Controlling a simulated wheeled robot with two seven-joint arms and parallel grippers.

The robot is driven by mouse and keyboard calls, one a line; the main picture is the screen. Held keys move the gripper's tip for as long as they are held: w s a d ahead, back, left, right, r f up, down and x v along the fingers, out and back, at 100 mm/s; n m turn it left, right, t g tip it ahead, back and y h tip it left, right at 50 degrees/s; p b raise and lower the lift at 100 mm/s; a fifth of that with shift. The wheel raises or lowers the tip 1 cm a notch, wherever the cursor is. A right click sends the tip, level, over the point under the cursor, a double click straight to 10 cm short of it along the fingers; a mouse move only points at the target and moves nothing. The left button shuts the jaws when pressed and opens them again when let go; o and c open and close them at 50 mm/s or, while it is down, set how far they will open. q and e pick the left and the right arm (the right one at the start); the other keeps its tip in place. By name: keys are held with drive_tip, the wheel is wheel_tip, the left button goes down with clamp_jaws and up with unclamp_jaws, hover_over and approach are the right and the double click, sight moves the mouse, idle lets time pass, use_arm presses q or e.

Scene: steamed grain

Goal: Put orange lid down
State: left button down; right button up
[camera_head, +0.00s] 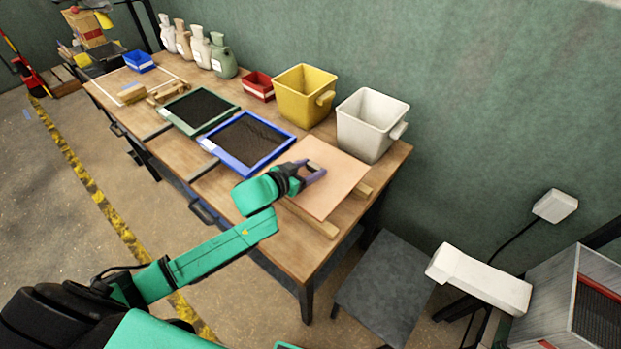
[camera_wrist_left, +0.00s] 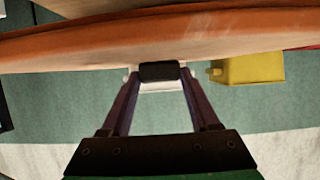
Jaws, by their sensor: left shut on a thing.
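The orange lid (camera_head: 335,190) is a flat, pale orange square board at the near right end of the wooden workbench. In the left wrist view its orange edge (camera_wrist_left: 60,48) and broad face cross the top of the picture. My left gripper (camera_head: 314,175) reaches over the lid from the left. In the left wrist view its fingers (camera_wrist_left: 159,74) close on a small black handle at the lid. Whether the lid rests on the wooden bars under it or hangs just above them cannot be told. My right gripper is not in view.
Wooden bars (camera_head: 318,222) show beside the lid. A white bin (camera_head: 365,130) and yellow bin (camera_head: 300,100) stand behind it. A blue-framed tray (camera_head: 230,165) and green-framed tray (camera_head: 170,122) lie to the left. A grey stool (camera_head: 385,290) stands right of the bench (camera_head: 300,262).

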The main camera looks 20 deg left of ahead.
use_arm(q)
drive_tip(key=shift+f, duration=1.95)
drive_tip(key=shift+f, duration=0.1)
drive_tip(key=shift+c, duration=0.6)
unclamp_jaws()
